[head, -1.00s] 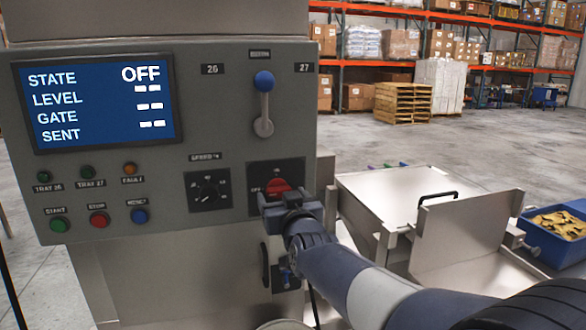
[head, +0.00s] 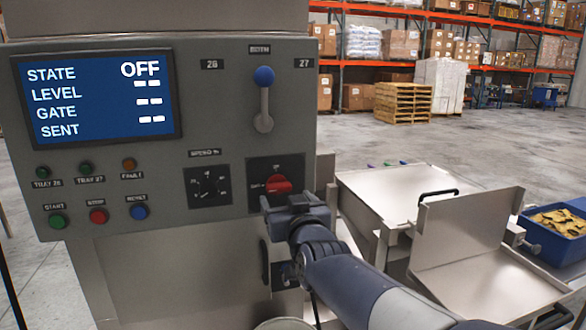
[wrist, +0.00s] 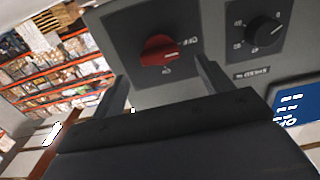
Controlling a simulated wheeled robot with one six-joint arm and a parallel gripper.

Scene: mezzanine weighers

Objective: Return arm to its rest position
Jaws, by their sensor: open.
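My gripper (head: 283,203) is in front of the lower right part of the grey control panel (head: 225,120), just below and near the red rotary switch (head: 278,184). In the wrist view the gripper (wrist: 160,92) has its two fingers apart, with nothing between them. The red switch (wrist: 161,50) shows ahead of the fingers there, apart from them. Its handle lies roughly level, toward the OFF mark. The panel screen (head: 97,100) reads STATE OFF, with dashes for level, gate and sent.
A blue-knobbed lever (head: 264,95) and a black speed dial (head: 207,187) are on the panel. Metal trays (head: 395,195) stand to the right, beside a blue bin (head: 555,245) of yellowish pieces. A pallet stack (head: 403,103) and racks are far behind, across open floor.

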